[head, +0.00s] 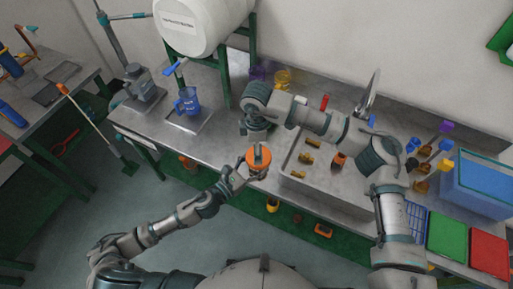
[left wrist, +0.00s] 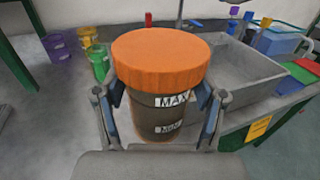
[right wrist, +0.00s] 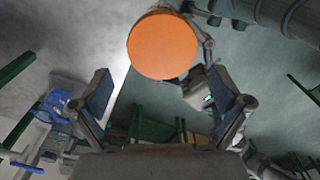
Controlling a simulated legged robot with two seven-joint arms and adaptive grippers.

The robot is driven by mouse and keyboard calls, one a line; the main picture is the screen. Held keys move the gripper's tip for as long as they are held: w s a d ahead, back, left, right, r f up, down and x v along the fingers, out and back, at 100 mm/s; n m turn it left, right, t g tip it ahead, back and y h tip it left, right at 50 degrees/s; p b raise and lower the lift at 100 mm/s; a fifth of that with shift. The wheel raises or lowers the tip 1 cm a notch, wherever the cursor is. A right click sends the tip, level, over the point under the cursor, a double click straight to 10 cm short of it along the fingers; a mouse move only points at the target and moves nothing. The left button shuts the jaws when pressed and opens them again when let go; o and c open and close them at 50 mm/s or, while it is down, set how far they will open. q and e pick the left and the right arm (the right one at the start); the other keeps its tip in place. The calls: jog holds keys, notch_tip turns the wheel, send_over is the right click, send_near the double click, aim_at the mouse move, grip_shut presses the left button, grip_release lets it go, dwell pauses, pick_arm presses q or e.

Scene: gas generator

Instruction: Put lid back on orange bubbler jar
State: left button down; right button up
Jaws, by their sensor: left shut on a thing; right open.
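The orange lid (left wrist: 160,60) sits level on top of the brown see-through jar (left wrist: 158,115), which has MAX and MIN labels. I cannot tell how tightly the lid is seated. My left gripper (left wrist: 160,97) is shut on the jar's body below the lid and holds it upright near the bench's front edge. My right gripper (right wrist: 160,82) is open and empty, with the lid (right wrist: 163,45) just beyond its fingertips.
A blue pitcher (head: 187,102) stands on the bench to the left. Purple and yellow beakers (head: 283,78) stand behind. A blue bin (head: 485,190) is at the far right.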

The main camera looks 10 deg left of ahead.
jog(key=n, duration=0.3)
jog(key=shift+r, duration=0.15)
jog(key=n, duration=0.5)
jog(key=shift+r, duration=0.25)
jog(key=n, duration=0.5)
jog(key=shift+r+n, duration=0.3)
jog(key=n, duration=0.4)
jog(key=shift+d+r+n, duration=0.1)
jog(key=shift+r+n, duration=0.1)
jog(key=shift+n, duration=0.2)
jog(key=n, duration=0.2)
jog(key=shift+r+n, duration=0.15)
jog(key=shift+n, duration=0.25)
jog(key=n, duration=0.4)
jog(key=shift+r+n, duration=0.25)
jog(key=shift+n, duration=0.15)
jog(key=n, duration=0.4)
jog(key=shift+d+r+n, duration=0.1)
jog(key=shift+r+n, duration=0.15)
jog(key=shift+n, duration=0.05)
jog(key=n, duration=0.4)
jog(key=shift+r, duration=0.15)
